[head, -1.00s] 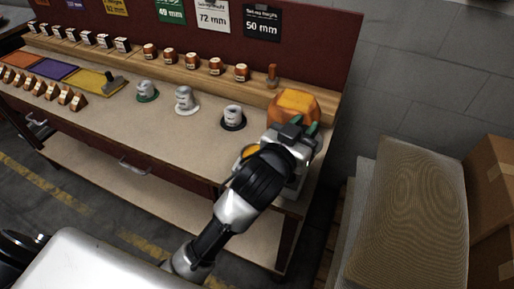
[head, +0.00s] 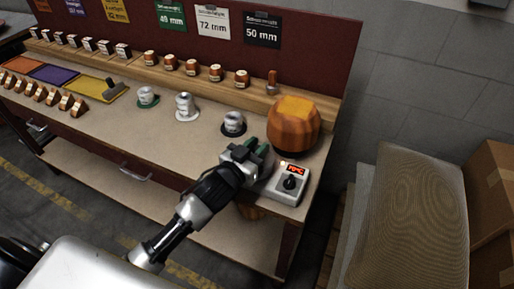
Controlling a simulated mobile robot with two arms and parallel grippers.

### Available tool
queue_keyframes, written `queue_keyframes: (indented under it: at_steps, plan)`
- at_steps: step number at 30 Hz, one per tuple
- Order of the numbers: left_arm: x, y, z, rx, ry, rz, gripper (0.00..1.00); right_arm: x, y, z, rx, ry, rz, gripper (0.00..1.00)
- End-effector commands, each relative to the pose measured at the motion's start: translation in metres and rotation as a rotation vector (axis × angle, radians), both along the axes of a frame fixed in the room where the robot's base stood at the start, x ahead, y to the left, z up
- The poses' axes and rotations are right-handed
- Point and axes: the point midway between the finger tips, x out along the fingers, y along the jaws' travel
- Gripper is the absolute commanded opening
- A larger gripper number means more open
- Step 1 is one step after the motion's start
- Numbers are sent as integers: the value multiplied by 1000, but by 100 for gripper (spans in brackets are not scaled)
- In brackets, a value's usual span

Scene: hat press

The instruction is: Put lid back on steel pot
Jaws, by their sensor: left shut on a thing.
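No pot or lid that I can clearly name as such shows in the head view. Three small silvery items stand on the table: one on a green base (head: 147,96), one on a white base (head: 186,105), and one on a black base (head: 233,123). My left gripper (head: 258,152), with green fingertips, is just in front and right of the black-based item, left of the control box. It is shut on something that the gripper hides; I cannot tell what. My right gripper is not in view.
A large orange-brown wooden block (head: 294,127) stands at the table's right end. In front of it is a white control box (head: 288,184) with a black knob and lit red display. Small blocks line the rear ledge (head: 205,88). Stacked sheets (head: 415,205) stand at right.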

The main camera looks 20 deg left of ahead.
Motion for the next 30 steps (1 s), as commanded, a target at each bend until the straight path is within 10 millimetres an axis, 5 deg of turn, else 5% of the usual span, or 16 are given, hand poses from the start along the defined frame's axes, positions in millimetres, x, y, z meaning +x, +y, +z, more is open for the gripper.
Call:
queue_keyframes:
  at_steps: [21,22,26,30]
  plan:
    - [0,-1,-15,-1,0,0,3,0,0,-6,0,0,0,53]
    - [0,-1,-15,-1,1,0,32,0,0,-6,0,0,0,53]
    - [0,-1,-15,0,2,0,52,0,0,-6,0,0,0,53]
    - [0,0,-16,1,3,0,53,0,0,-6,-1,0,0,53]
